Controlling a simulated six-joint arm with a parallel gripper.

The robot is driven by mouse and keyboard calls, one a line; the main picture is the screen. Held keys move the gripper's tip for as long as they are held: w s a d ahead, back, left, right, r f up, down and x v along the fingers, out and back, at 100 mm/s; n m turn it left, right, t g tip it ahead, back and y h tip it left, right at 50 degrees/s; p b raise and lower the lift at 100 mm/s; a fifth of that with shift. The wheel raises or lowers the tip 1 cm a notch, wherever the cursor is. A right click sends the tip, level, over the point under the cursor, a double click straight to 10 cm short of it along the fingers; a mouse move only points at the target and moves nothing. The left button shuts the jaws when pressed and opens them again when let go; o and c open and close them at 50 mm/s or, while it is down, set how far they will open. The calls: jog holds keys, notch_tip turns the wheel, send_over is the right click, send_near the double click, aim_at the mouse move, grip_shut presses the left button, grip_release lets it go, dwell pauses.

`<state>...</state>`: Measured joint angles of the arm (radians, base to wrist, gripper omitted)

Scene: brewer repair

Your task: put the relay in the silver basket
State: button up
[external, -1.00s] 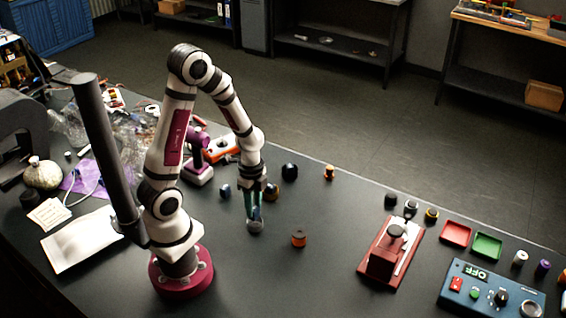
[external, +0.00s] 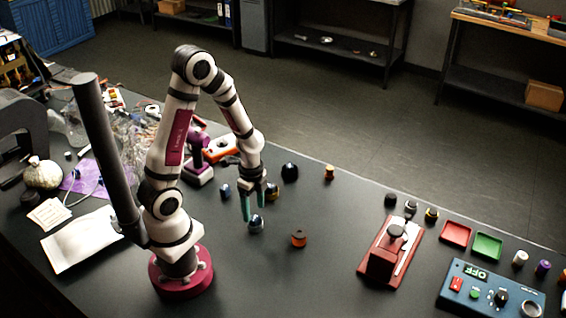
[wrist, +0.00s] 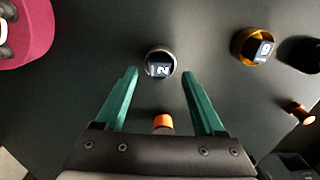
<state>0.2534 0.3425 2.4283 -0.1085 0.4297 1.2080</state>
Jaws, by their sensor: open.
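The silver basket (external: 256,226) stands on the dark bench below my gripper. In the wrist view it shows as a round silver rim (wrist: 147,62). A small dark block with a white mark, which looks like the relay (wrist: 161,69), sits inside that rim. My gripper (external: 254,213) has its teal fingers apart, just above the basket. In the wrist view the fingertips (wrist: 160,74) lie on either side of the basket, with nothing held between them. The relay's depth in the basket is hard to tell.
A gold basket (wrist: 238,44) with a similar marked block stands nearby. An orange-and-black part (external: 298,239), a black rounded part (external: 289,172) and a blue part (external: 225,191) stand around. A red press (external: 385,262) is to the right.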

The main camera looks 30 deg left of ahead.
aim_at(254, 217)
notch_tip(254, 217, up, 7)
dwell(0.5)
jog(key=s+a+r+n+y, duration=0.1)
jog(key=s+a+r+n, duration=0.8)
jog(key=s+n, duration=0.3)
jog(key=shift+a+y, duration=0.4)
jog(key=shift+a, duration=0.1)
